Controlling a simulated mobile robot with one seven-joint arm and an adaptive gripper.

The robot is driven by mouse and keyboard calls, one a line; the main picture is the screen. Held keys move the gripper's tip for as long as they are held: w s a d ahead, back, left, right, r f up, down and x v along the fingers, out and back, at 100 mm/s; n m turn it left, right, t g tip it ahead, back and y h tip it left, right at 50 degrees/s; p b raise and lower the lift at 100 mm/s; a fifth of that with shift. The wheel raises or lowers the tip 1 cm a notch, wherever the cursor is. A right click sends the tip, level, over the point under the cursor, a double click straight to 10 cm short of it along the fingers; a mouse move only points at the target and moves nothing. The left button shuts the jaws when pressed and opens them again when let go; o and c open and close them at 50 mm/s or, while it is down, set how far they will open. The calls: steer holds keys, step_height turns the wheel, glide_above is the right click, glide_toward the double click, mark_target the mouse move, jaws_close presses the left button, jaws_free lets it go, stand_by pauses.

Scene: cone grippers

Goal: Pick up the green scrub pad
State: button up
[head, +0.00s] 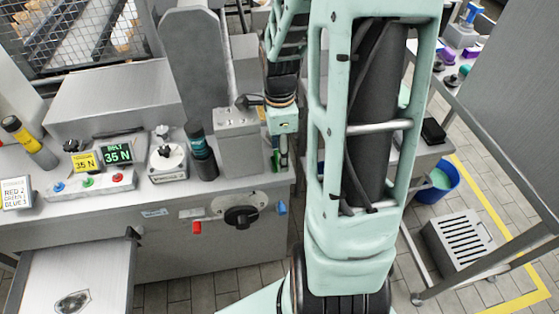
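My gripper (280,158) points down at the right end of the grey metal bench, just right of a grey box-shaped unit. Its fingers are small and partly dark, and I cannot tell whether they are open or shut. A small green patch (276,160) shows at the fingertips. It may be the green scrub pad, but it is too small to be sure, and I cannot tell whether it is held. A pale green thing (441,179) also shows inside the blue bucket (436,188) on the floor at right; what it is, I cannot tell.
The metal bench (200,205) carries a grey unit (239,142), a dark cylinder (201,150), a round dial device (167,155) and signs reading 35 N. A slotted grey crate (457,242) stands on the floor at right. My arm hides the middle right.

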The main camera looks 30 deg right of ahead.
steer(key=shift+f, duration=0.1)
steer(key=shift+c, duration=0.2)
steer(key=c, duration=1.1)
